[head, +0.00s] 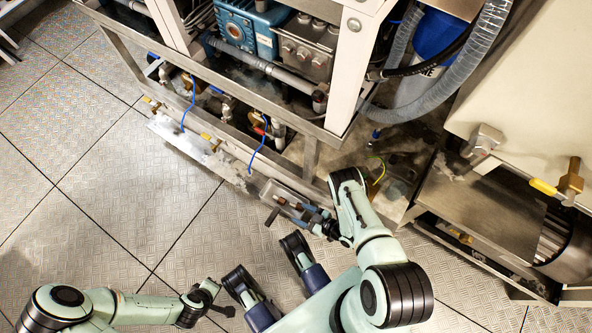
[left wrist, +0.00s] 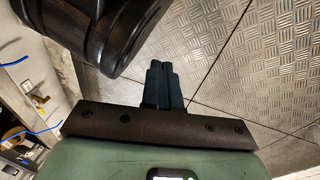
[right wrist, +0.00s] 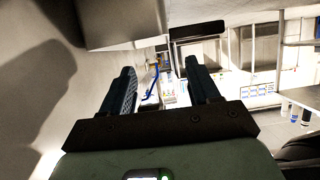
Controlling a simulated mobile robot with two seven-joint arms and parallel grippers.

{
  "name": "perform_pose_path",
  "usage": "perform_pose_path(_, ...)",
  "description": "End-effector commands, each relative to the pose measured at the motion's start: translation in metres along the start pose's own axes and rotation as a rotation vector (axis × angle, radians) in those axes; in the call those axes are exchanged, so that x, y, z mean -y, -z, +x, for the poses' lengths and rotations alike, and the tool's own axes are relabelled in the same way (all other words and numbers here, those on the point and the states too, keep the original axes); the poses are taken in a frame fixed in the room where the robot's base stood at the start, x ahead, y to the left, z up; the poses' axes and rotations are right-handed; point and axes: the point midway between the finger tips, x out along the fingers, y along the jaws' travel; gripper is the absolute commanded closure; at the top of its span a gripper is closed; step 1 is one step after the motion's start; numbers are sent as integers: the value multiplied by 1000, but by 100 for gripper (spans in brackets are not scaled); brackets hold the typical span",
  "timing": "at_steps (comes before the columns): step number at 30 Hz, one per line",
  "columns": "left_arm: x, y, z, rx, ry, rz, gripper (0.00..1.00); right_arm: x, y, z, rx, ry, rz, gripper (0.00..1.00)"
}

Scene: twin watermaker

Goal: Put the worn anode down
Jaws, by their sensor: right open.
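My right gripper (head: 298,212) is at the pale tray-like ledge (head: 268,187) by the front of the machine frame. In the right wrist view its two fingers (right wrist: 159,72) stand wide apart with nothing held between them. A small dark brown piece (head: 271,217) shows beside the right gripper in the head view; I cannot tell whether it is the worn anode. My left gripper (head: 222,299) is low over the floor at the bottom of the head view. In the left wrist view its fingers (left wrist: 163,72) are together and empty.
The white machine frame (head: 350,70) holds a blue pump (head: 243,28) and pipes. Thin blue cables (head: 258,150) hang at its front. A steel box (head: 480,215) and a brass valve (head: 570,180) stand at right. The tiled metal floor (head: 90,170) at left is clear.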

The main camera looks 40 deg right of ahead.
Motion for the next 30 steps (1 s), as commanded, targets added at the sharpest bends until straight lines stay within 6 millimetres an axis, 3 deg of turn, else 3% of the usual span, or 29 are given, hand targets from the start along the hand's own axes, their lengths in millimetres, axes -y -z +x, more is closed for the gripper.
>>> perform_pose_path(3, -14, 17, -16, -57, -24, 14, 100, -1, 2, -30, 3, -3, 2, 39)
perform_pose_path(8, -28, 33, -28, -110, -48, 26, 100, 0, 1, -59, 2, -2, 2, 39)
perform_pose_path(12, -27, 21, -31, -76, -46, 27, 100, 0, 0, -72, 1, -1, 0, 39)
perform_pose_path(30, -27, 18, -31, -66, -46, 28, 100, 0, 0, -77, 0, 0, 0, 39)
